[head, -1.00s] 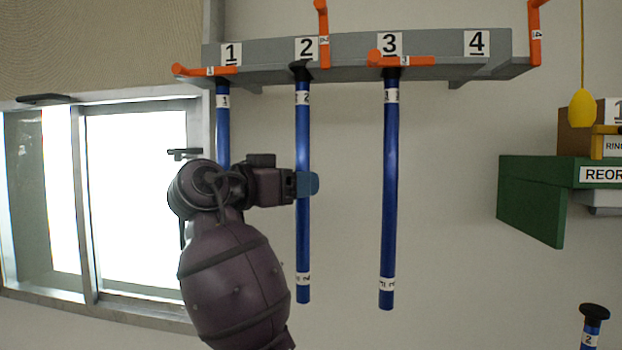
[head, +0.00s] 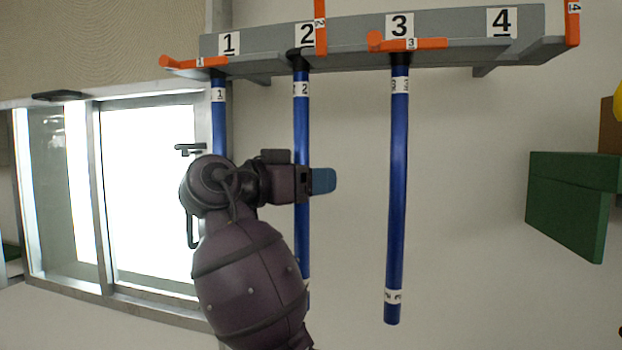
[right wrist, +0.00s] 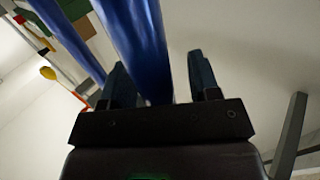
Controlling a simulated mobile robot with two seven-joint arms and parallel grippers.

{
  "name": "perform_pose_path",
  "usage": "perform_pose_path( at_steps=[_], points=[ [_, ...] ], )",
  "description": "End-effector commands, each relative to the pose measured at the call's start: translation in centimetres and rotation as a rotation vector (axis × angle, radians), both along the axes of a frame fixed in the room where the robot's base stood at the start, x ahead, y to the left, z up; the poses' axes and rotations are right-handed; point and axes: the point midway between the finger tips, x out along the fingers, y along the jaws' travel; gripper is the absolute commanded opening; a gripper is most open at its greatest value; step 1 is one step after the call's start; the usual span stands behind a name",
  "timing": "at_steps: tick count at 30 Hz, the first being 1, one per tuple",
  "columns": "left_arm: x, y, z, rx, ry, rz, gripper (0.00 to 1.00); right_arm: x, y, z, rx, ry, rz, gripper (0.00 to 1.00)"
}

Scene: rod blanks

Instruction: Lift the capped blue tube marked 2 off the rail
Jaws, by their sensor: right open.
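The blue tube marked 2 (head: 301,128) hangs upright from the grey rail (head: 455,45) by its black cap (head: 300,61), below the label 2. The orange latch (head: 320,24) there stands upright. My right gripper (head: 322,180) is across the tube at mid-height, its blue fingertips pointing right past it. It hides part of the tube, and my arm covers much of the lower end. In the right wrist view a blue tube (right wrist: 138,45) runs between the two open fingers, nearer the left one, close to the palm. My left gripper is out of view.
Blue tubes marked 1 (head: 219,115) and 3 (head: 398,180) hang on either side, with orange latches lying across at their places. Place 4 is empty, its latch upright. A green box (head: 566,205) stands at right; a bright window (head: 150,190) is at left.

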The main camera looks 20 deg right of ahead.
Motion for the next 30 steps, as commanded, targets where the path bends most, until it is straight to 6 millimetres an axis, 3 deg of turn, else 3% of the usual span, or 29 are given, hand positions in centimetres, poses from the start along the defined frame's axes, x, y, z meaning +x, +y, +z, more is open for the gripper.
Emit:
perform_pose_path(
  at_steps=[7, 18, 30],
  points=[
    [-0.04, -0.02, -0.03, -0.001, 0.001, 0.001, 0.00, -0.03, 0.06, -0.01, 0.000, 0.000, 0.000, 0.56],
    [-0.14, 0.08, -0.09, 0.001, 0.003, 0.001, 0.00, -0.02, 0.04, -0.01, 0.000, 0.000, 0.000, 0.01],
    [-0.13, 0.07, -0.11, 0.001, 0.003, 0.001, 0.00, 0.03, -0.14, 0.08, -0.001, 0.000, 0.000, 0.01]
  ],
)
